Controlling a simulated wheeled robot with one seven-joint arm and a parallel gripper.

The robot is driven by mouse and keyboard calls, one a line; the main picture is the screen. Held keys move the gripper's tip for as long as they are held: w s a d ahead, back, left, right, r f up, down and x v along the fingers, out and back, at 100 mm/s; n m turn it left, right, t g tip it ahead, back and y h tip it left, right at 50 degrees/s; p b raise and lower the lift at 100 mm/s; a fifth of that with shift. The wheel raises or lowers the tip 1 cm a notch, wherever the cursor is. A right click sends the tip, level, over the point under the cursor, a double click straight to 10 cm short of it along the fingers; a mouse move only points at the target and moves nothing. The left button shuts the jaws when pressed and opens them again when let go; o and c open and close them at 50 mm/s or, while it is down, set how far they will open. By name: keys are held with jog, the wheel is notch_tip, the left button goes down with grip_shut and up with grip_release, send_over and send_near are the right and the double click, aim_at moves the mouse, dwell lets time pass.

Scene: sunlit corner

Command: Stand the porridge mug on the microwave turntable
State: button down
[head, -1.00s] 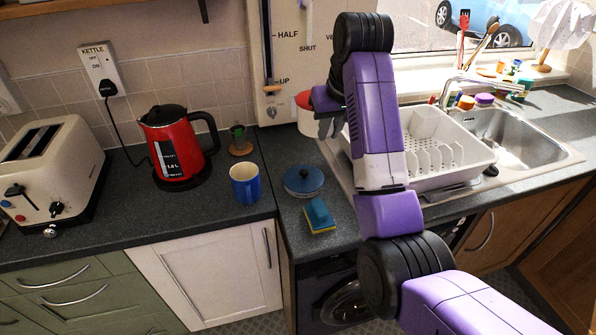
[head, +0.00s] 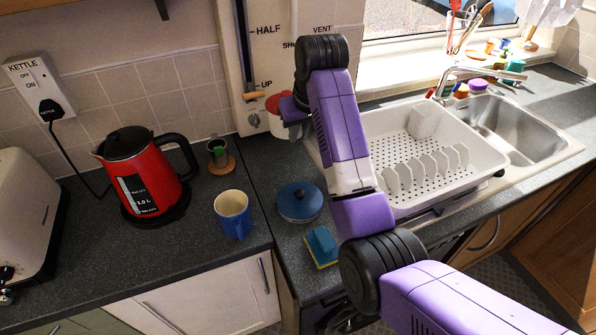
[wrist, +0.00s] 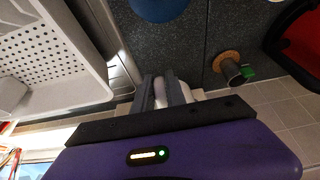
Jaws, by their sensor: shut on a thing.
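My gripper (wrist: 164,92) is shut on a white and red vessel, which looks like a mug, by the wall behind the counter. The vessel (head: 282,127) shows white with red at the top in the head view, partly hidden by my gripper. Only a white part (wrist: 188,90) shows beside the fingers in the wrist view. I cannot tell which part is gripped or whether its base touches the counter. A blue mug (head: 232,218) stands upright on the counter, apart from my gripper. I cannot tell from markings which is the porridge mug. No microwave or turntable is in view.
A red kettle (head: 145,175), a toaster (head: 25,215), a blue-lidded pot (head: 300,203) and a sponge (head: 322,246) stand on the counter. A green item sits on a round coaster (head: 222,167). A white dish rack (head: 400,150) and sink (head: 515,135) lie right.

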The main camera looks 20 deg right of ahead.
notch_tip(320, 180, down, 13)
jog(key=shift+f+p, duration=0.1)
jog(key=shift+p, duration=0.8)
jog(key=c, duration=1.7)
grip_release()
jog(key=shift+f, duration=0.2)
jog(key=o, duration=0.3)
jog(key=shift+o, duration=0.2)
jog(key=shift+r, duration=0.15)
